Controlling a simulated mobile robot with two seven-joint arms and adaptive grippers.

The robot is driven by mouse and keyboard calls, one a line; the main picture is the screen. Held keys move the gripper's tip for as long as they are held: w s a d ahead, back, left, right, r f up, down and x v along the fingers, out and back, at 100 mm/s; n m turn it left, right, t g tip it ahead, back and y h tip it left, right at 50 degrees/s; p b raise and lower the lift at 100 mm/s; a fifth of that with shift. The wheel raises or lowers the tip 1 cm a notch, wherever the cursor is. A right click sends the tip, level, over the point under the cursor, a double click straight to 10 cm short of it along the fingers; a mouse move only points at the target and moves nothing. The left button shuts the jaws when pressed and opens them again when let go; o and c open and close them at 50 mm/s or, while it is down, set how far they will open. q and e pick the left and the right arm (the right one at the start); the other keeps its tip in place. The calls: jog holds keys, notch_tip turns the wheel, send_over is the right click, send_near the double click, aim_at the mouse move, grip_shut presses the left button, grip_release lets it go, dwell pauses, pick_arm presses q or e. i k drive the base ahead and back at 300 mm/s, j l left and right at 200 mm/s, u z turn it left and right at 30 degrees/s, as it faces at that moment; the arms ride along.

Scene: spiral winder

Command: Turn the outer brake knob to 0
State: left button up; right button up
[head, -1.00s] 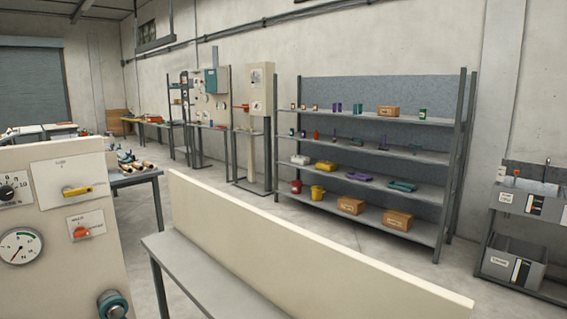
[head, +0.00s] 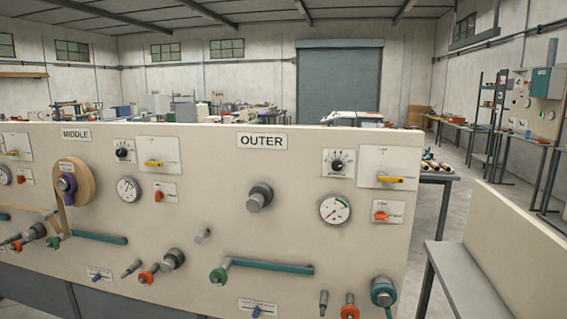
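The cream panel carries an OUTER sign (head: 262,142) above its right-hand section. To the right of the sign is a small white plate with a black knob (head: 337,164) and a scale around it. Its printed label and the knob's exact setting are too small to read. A round dial gauge (head: 335,209) sits just below it. A similar black knob (head: 122,152) sits to the left, near the MIDDLE sign (head: 76,134). Neither of my grippers is in view.
Right of the knob are a yellow handle (head: 389,179) and an orange-red switch (head: 381,216). A grey spindle (head: 259,197) and a green bar (head: 270,266) protrude from the panel. A low cream wall (head: 520,240) stands at right, with floor between.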

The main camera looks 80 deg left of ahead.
aim_at(337, 165)
jog(key=u, duration=2.35)
